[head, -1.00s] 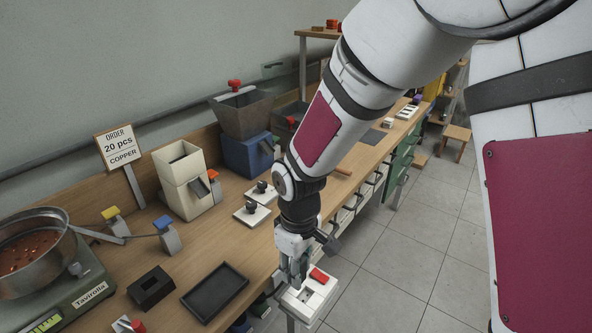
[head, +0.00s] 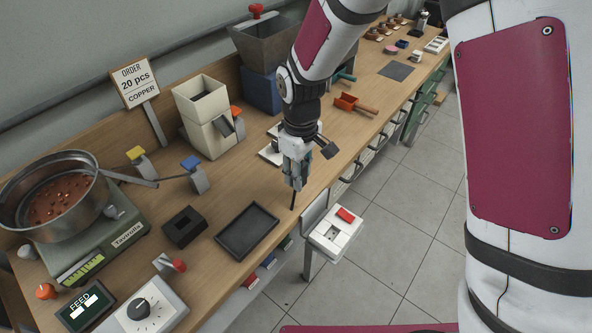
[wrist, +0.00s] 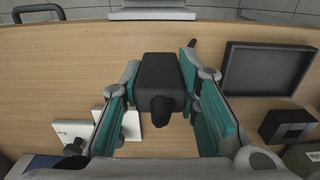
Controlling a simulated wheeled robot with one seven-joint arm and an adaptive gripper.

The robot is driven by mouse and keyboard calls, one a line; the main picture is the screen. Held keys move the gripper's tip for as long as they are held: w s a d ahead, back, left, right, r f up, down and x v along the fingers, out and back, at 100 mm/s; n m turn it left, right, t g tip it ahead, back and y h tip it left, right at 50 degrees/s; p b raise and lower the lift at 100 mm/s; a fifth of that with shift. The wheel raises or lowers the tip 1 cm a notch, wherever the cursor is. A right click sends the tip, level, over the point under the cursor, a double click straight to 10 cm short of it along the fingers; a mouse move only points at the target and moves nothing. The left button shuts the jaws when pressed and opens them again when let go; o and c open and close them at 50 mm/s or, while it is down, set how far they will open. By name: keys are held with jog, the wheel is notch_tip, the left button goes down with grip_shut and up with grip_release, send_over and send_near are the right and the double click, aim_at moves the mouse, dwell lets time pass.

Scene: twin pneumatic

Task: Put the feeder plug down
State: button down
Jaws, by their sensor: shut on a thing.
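My gripper (head: 296,176) is shut on the feeder plug, a dark block (wrist: 160,84) between the teal-padded fingers in the wrist view. A rounded black stub on the plug points towards the wrist camera. In the head view the fingers mostly hide the plug; a thin black piece (head: 293,200) shows below them, over the wooden bench (head: 322,165). I cannot tell whether it touches the wood. The white socket box (head: 330,240) with a red switch stands off the bench's front edge, apart from the gripper.
White plates with black knobs (wrist: 72,132) lie close by on the other side. A red scoop (head: 350,103) lies farther along.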

jog(key=w, duration=0.1)
jog(key=w+a, duration=0.1)
jog(key=shift+w+f, duration=0.15)
jog(key=shift+w, duration=0.25)
jog(key=shift+f+p, duration=0.3)
jog(key=shift+f, duration=1.4)
jog(key=shift+f, duration=0.15)
jog(key=c, duration=1.2)
grip_release()
